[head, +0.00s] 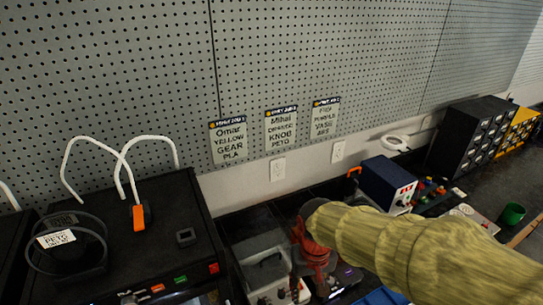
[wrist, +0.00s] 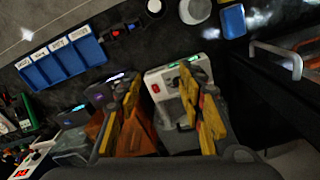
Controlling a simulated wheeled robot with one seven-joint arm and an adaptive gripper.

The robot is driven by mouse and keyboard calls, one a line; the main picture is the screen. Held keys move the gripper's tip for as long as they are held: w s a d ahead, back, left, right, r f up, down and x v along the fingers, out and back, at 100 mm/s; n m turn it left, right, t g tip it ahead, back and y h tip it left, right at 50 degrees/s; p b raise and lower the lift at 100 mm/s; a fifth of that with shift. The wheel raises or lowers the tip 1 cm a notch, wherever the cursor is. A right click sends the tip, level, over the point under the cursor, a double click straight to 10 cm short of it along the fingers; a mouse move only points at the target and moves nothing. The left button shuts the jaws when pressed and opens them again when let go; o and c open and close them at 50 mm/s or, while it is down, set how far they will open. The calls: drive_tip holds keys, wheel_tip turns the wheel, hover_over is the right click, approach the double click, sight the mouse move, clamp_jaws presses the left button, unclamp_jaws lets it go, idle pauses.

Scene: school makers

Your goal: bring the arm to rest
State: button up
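My arm, in a yellowish sleeve, reaches in from the lower right of the head view. My gripper (head: 314,262), reddish there, hangs over the dark bench by the wall. In the wrist view my gripper (wrist: 164,82) has its two yellow-padded fingers spread apart, with nothing held between them. A white device with a red switch (wrist: 170,80) shows beyond and between the fingers. Whether the fingers touch it is not clear. An orange-brown object (wrist: 136,137) lies partly hidden behind the left finger.
A black printer (head: 120,230) with looped white tubes stands left. A blue device (head: 386,182) and black drawer cabinet (head: 472,138) stand right. A blue labelled tray (wrist: 63,64) lies on the bench.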

drive_tip(key=s+d+r+m+t+b, duration=0.1)
drive_tip(key=s+d+r+t, duration=0.4)
drive_tip(key=s+d+r, duration=0.4)
wheel_tip(320, 180, up, 4)
drive_tip(key=shift+s+d+r+m, duration=0.1)
drive_tip(key=shift+s+d+m, duration=0.2)
drive_tip(key=shift+d, duration=0.1)
drive_tip(key=shift+c, duration=0.2)
